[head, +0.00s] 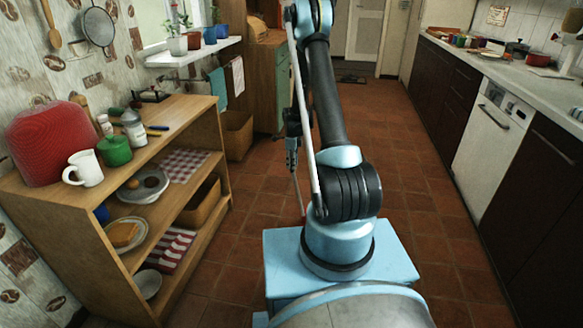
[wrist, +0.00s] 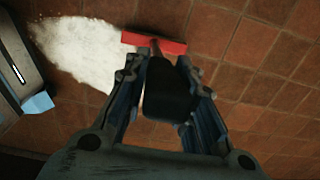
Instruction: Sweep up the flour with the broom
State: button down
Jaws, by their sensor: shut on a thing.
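In the wrist view the broom has a red head (wrist: 174,46) and a dark handle. My gripper (wrist: 162,80) is shut on the handle, which lies between its two fingers. The red head is beyond the fingertips, at the right edge of a white patch of flour (wrist: 82,48) on the tiled floor. I cannot tell whether the head touches the floor. In the head view my gripper (head: 292,150) hangs low beside my arm, with a thin stick below it. The flour and the broom head cannot be made out in the head view.
A wooden shelf unit (head: 208,205) with pots and dishes stands on the left. A counter with dark cabinets (head: 465,95) and a white dishwasher (head: 490,140) runs along the right. The tiled floor (head: 410,125) between them is clear.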

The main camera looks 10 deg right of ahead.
jog(key=shift+r, duration=1)
